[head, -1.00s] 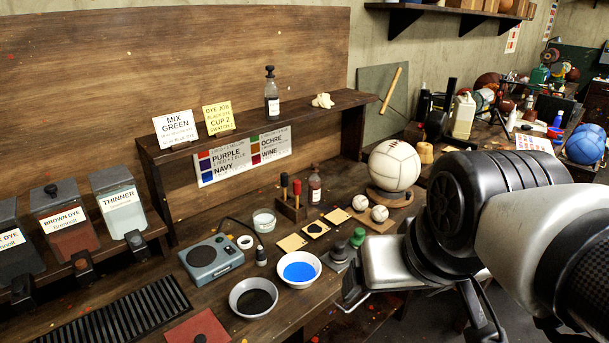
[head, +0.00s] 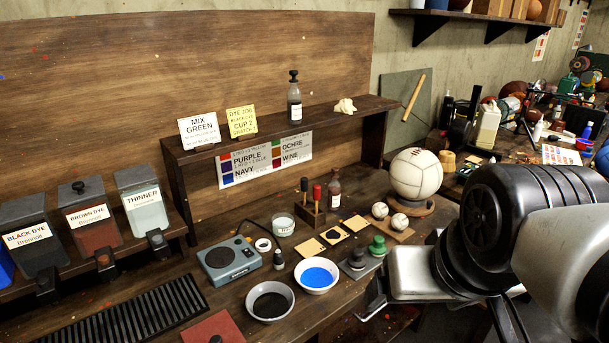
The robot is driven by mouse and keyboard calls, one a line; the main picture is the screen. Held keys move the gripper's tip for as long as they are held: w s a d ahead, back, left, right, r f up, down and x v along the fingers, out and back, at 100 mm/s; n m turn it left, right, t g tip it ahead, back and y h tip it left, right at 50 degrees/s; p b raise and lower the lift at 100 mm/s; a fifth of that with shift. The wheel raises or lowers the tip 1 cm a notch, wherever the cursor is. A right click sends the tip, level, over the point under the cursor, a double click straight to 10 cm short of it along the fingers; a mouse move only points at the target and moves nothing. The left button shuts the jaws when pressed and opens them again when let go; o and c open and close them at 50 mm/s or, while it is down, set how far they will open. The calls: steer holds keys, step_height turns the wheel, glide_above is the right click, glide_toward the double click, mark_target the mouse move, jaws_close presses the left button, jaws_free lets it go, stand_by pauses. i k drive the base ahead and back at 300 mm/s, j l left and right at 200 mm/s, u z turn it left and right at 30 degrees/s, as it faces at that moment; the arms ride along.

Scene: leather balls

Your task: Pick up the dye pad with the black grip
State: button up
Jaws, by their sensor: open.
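The dye pad with the black grip (head: 357,258) stands upright on a small grey tray (head: 368,265) at the front right of the workbench. A dye pad with a green grip (head: 377,246) stands just behind it to the right on the same tray. My gripper (head: 373,304) is in front of the tray, low in the picture, apart from both pads. It is open, and no object shows in it. My arm hides much of the gripper, and the far finger is hard to make out.
A bowl of blue dye (head: 317,275) and a bowl of black dye (head: 270,300) stand left of the tray. Swatch cards (head: 333,236), two small balls (head: 399,222) and a large white ball (head: 416,174) on a stand lie behind. A raised shelf (head: 270,132) runs along the back.

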mark_target(357, 261)
steer(key=i+l+u, duration=0.3)
steer(key=i+l, duration=0.15)
steer(key=l, duration=0.2)
steer(key=i+l+u, duration=0.15)
steer(key=l, duration=0.25)
steer(key=i+l+u, duration=0.15)
steer(key=l, duration=0.2)
steer(key=i+l+u, duration=0.15)
steer(key=l, duration=0.3)
steer(key=i, duration=0.1)
